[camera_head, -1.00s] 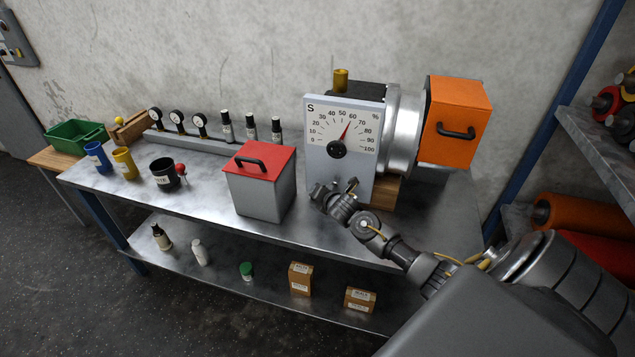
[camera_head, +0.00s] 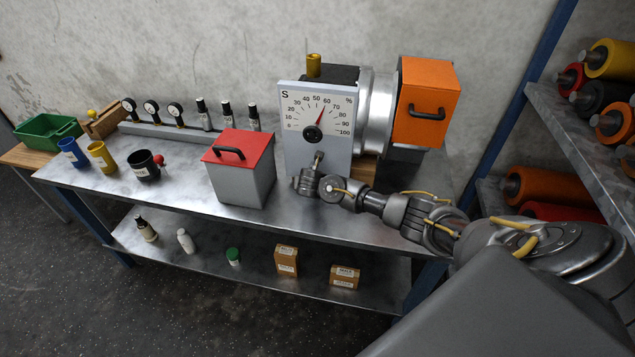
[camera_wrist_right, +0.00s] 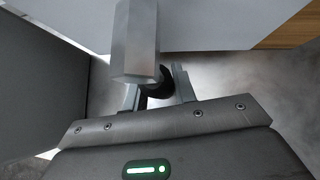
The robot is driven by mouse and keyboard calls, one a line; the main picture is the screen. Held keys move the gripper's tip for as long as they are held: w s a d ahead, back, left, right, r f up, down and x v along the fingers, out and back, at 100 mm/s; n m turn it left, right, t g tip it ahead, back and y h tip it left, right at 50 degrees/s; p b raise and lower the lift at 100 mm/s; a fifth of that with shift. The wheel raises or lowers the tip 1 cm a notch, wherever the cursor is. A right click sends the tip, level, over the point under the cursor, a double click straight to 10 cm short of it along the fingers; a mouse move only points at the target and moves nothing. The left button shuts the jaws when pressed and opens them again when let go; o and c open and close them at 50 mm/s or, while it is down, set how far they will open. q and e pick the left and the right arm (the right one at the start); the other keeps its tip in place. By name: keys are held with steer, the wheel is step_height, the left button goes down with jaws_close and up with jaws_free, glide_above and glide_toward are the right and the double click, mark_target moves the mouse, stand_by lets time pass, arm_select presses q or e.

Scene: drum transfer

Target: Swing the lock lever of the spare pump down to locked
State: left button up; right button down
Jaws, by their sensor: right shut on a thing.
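The spare pump's pale front panel (camera_head: 297,148), marked S, stands on the bench with a round dial. A short grey metal lever (camera_head: 319,159) shows below the dial, pointing down toward my right gripper (camera_head: 309,183). In the right wrist view, a metal block (camera_wrist_right: 137,40) comes down from the top with a dark rounded piece (camera_wrist_right: 156,84) beside it. That dark piece lies between the fingers of my right gripper (camera_wrist_right: 157,93), which is shut on the lever. The lever's lower end is hidden by the gripper in the head view. My left gripper is not in view.
A grey box (camera_head: 240,184) with a red lid stands just left of the gripper. An orange box (camera_head: 424,85) with a black handle sits at the pump's right. Cups, gauges and dark bottles stand farther left. The bench front is clear.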

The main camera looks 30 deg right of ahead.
steer(key=shift+s+d+f, duration=0.1)
steer(key=shift+s+d, duration=0.05)
stand_by(0.3)
steer(key=c, duration=1.1)
jaws_free()
steer(key=shift+a+r, duration=0.2)
steer(key=shift+r, duration=0.05)
steer(key=v, duration=1)
steer(key=shift+s+r, duration=0.15)
